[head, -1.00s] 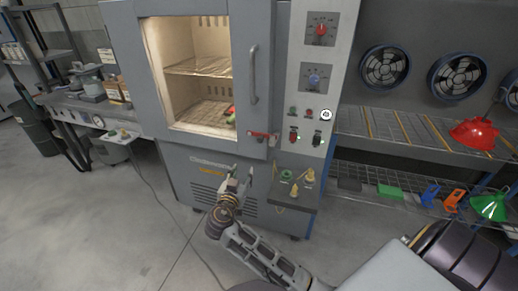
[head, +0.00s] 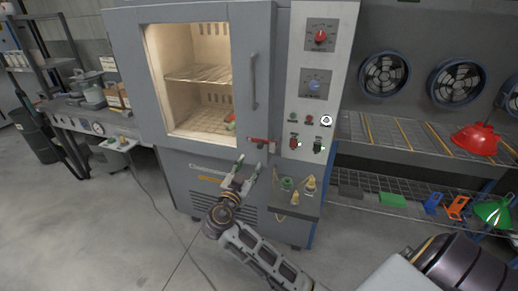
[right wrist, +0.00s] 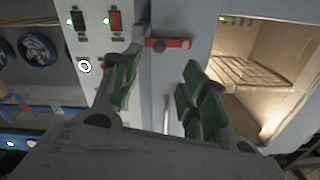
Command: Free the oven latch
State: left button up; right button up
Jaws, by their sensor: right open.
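The grey oven (head: 190,11) stands in the middle of the head view with its lit window and a vertical door handle (head: 253,80). The red oven latch (head: 261,141) lies roughly level at the door's lower right corner. In the right wrist view the latch (right wrist: 172,43) shows as a red bar with a dark round pivot, beyond the fingertips. My right gripper (head: 249,165) is open and empty, just below the latch and apart from it in the head view. Its green-padded fingers (right wrist: 158,75) are spread in the right wrist view. My left gripper is out of view.
The control panel (head: 316,70) right of the door carries knobs and switches. A small shelf (head: 297,207) with yellow and green fittings juts out below it, right of my gripper. Racks with lamps stand at right, a bench (head: 72,118) at left. The front floor is open.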

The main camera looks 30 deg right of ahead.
aim_at(259, 148)
jog(key=x, duration=1.1)
jog(key=shift+w+d+p, duration=0.15)
jog(key=shift+p, duration=0.15)
jog(key=shift+w+d, duration=0.3)
jog(key=shift+d, duration=0.1)
jog(key=shift+w, duration=0.1)
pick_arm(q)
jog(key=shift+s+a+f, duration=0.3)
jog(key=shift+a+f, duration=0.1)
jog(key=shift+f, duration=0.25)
pick_arm(e)
grip_shut()
